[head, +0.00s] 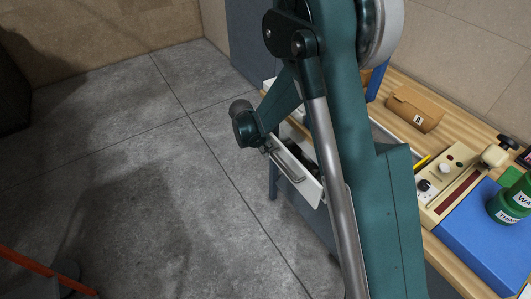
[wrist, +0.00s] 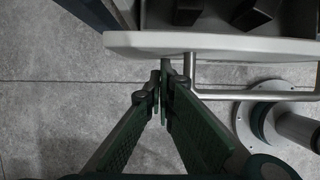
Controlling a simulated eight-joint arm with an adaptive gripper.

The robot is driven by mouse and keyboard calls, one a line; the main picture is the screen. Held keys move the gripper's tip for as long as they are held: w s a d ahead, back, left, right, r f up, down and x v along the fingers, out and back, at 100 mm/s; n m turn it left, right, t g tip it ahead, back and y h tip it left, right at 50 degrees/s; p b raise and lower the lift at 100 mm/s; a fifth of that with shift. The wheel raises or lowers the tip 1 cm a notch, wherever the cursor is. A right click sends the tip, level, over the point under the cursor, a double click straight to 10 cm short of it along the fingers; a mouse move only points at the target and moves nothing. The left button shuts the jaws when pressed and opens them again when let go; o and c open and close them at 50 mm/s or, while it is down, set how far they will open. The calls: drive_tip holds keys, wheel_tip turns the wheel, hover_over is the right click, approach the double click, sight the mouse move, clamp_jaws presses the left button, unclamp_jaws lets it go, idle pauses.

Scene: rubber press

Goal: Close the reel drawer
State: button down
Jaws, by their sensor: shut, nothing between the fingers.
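The reel drawer (head: 297,172) stands pulled out from under the wooden bench, with a white front and a metal bar handle (head: 286,165). In the wrist view the drawer front (wrist: 225,43) crosses the top, with dark blocky things (wrist: 215,12) inside the drawer. My gripper (head: 268,149) is at the drawer's outer side, near one end of the handle. In the wrist view my gripper (wrist: 163,88) is shut and empty, its tips close below the front's edge and beside the left end of the handle. I cannot tell if they touch.
The grey tiled floor (head: 130,130) left of the drawer is clear. My base shows beneath the handle in the wrist view.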

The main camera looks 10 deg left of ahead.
drive_tip(key=shift+w+d, duration=0.1)
drive_tip(key=shift+w+d, duration=0.8)
drive_tip(key=s+a+r+p, duration=0.1)
drive_tip(key=s+a+r, duration=0.4)
drive_tip(key=r, duration=0.4)
drive_tip(key=shift+s+a+r+p, duration=0.2)
drive_tip(key=shift+p, duration=0.2)
drive_tip(key=shift+a+f, duration=0.1)
idle(0.4)
